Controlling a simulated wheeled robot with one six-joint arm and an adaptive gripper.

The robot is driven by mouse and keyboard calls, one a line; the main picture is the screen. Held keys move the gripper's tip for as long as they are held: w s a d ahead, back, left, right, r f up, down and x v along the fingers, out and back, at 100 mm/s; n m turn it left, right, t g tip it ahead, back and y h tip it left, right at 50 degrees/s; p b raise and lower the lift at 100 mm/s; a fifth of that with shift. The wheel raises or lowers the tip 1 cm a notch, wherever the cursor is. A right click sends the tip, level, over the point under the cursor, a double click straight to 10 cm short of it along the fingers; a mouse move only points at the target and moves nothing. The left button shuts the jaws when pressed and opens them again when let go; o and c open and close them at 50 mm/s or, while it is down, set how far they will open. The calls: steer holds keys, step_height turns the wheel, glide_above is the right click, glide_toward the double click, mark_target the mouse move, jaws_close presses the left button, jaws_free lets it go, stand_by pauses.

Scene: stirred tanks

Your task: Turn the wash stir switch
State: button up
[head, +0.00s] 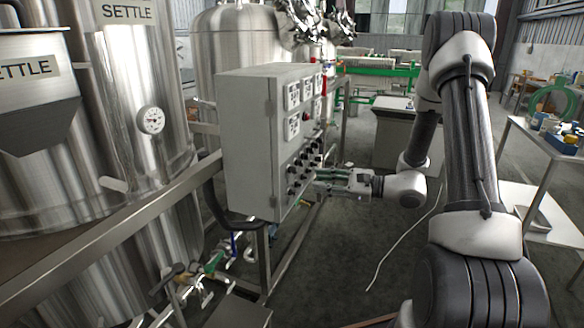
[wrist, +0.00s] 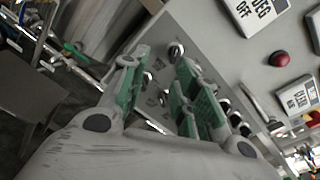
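A grey control box (head: 250,140) stands left of the middle in the head view. Its right-hand face carries rows of small dark switches (head: 303,165). Their labels are too small to read, so I cannot tell which one is the wash stir switch. My gripper (head: 322,181) is at the lower part of this face, close to the switches. In the wrist view my gripper (wrist: 164,66) has its two green-padded fingers apart with a gap between them. A round metal-rimmed switch (wrist: 176,50) shows near the fingertips, and a smaller one (wrist: 148,77) shows between the fingers. I see no clear contact.
A red button (wrist: 279,59) and white label plates (wrist: 262,12) are on the panel beside the gripper. Steel tanks (head: 120,90) stand left and behind the box. Pipes and valves (head: 210,265) lie below it. A side table (head: 545,145) stands at right.

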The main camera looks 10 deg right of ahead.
mark_target(296, 170)
steer(key=shift+t, duration=0.5)
steer(key=x, duration=0.2)
steer(key=r+x, duration=0.1)
steer(key=x, duration=0.5)
steer(key=shift+w+d+r, duration=0.15)
steer(key=shift+w+r, duration=0.2)
steer(key=shift+w, duration=0.15)
jaws_close()
